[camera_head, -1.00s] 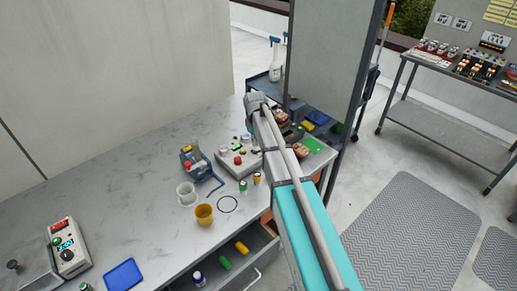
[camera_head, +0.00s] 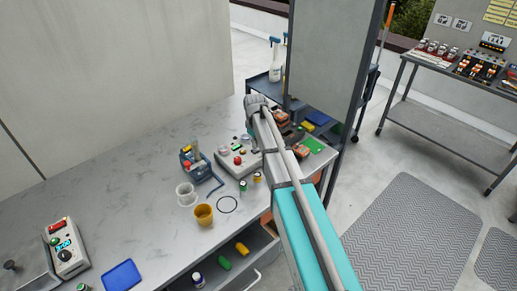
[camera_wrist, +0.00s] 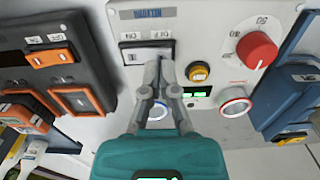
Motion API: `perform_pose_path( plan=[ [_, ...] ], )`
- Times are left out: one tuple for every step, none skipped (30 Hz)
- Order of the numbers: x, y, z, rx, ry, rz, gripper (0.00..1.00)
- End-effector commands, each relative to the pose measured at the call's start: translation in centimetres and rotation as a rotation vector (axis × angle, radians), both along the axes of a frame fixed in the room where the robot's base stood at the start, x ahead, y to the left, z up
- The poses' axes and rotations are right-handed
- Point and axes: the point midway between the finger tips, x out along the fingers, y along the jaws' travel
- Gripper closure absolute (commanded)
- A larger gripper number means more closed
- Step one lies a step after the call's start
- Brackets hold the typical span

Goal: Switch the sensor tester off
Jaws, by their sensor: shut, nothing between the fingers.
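A pale grey box with a red knob, which looks like the sensor tester (camera_head: 231,168), stands on the grey bench in the head view. In the wrist view its panel (camera_wrist: 215,45) carries a white rocker switch (camera_wrist: 148,53) with upside-down labels, a red knob (camera_wrist: 257,50), an orange button (camera_wrist: 199,72) and a lit green display (camera_wrist: 206,94). My gripper (camera_wrist: 159,66) is shut and empty, with its fingertips at the lower right edge of the rocker. I cannot tell whether they touch it or which side is pressed. The fingers partly cover a blue-ringed button.
A dark unit with orange switches (camera_wrist: 50,57) and a blue device (camera_wrist: 289,96) flank the panel closely. Cups (camera_head: 203,214), a black ring and small cans stand in front of it. Another box with a red switch (camera_head: 65,250) is at lower left. The bench's middle left is clear.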

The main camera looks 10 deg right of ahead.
Motion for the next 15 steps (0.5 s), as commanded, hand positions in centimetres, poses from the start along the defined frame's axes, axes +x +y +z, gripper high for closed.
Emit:
perform_pose_path(
  plan=[
    [0.00,0.01,-0.11,0.000,0.000,0.000,1.00],
    [0.00,0.01,-0.15,0.000,0.000,0.000,1.00],
    [0.00,0.01,-0.19,0.000,0.000,0.000,1.00],
    [0.00,0.01,-0.22,0.000,0.000,0.000,1.00],
    [0.00,0.01,-0.25,0.000,0.000,0.000,1.00],
    [0.00,0.01,-0.29,0.000,0.000,0.000,1.00],
    [0.00,0.02,-0.32,0.000,0.000,0.000,1.00],
    [0.00,0.02,-0.36,0.000,0.000,0.000,1.00],
    [0.00,0.02,-0.40,0.000,0.000,0.000,1.00],
    [0.00,0.02,-0.43,0.000,0.000,0.000,1.00],
    [0.00,0.02,-0.46,0.000,0.000,0.000,1.00],
    [0.00,0.02,-0.50,0.000,0.000,0.000,1.00],
    [0.00,0.02,-0.53,0.000,0.000,0.000,1.00],
    [-0.01,0.03,-0.57,0.000,0.000,0.000,1.00],
    [-0.01,0.03,-0.61,0.000,0.000,0.000,1.00]
  ],
)
